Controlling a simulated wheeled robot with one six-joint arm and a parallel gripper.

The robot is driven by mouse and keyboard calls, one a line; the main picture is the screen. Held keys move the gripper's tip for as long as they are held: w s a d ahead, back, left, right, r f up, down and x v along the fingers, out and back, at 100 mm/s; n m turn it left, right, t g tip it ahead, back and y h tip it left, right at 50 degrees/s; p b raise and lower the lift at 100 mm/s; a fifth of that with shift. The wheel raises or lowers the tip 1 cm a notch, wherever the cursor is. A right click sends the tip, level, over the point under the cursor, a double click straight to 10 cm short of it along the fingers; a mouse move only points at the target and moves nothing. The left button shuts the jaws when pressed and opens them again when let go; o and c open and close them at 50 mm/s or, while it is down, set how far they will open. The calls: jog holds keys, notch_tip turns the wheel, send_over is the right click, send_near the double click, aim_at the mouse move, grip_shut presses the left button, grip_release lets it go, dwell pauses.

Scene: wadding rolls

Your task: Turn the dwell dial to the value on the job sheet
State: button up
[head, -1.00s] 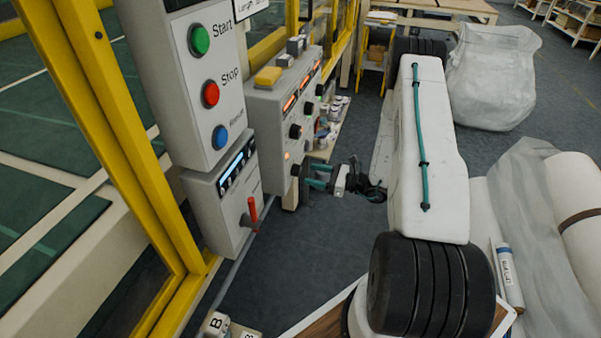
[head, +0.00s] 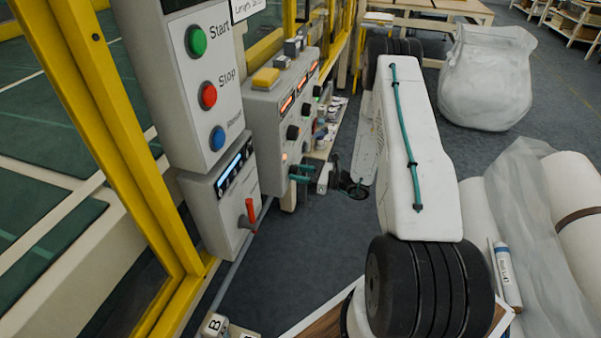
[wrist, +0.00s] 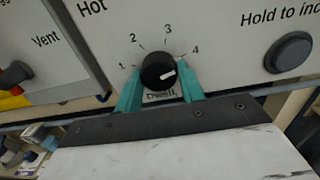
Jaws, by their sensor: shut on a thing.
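The dwell dial (wrist: 158,71) is a round black knob with a white mark, on a pale panel with the numbers 1 to 4 around it. Its mark points right and slightly up, close to the direction of 4. The label below is partly covered. My gripper (wrist: 160,88) has its teal fingers on either side of the dial, shut on it. In the head view my gripper (head: 301,174) is at the lower end of the grey control box (head: 262,115); the dial is hard to make out there. No readable job sheet value shows; a white sign (head: 247,8) is cut off at the top.
In the wrist view a Vent knob (wrist: 14,76) is left and a dark Hold button (wrist: 289,52) right. In the head view, Start (head: 196,41), Stop (head: 208,95) and blue (head: 217,138) buttons and a red lever (head: 250,211) stand nearer. Small containers lie beside the box.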

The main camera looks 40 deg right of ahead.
jog(key=shift+w+d+r, duration=0.1)
jog(key=shift+n, duration=0.3)
jog(key=n, duration=0.4)
jog(key=shift+w, duration=0.1)
jog(key=shift+r+n, duration=0.1)
jog(key=shift+n, duration=2.4)
jog(key=o, duration=1)
jog(key=shift+c, duration=0.2)
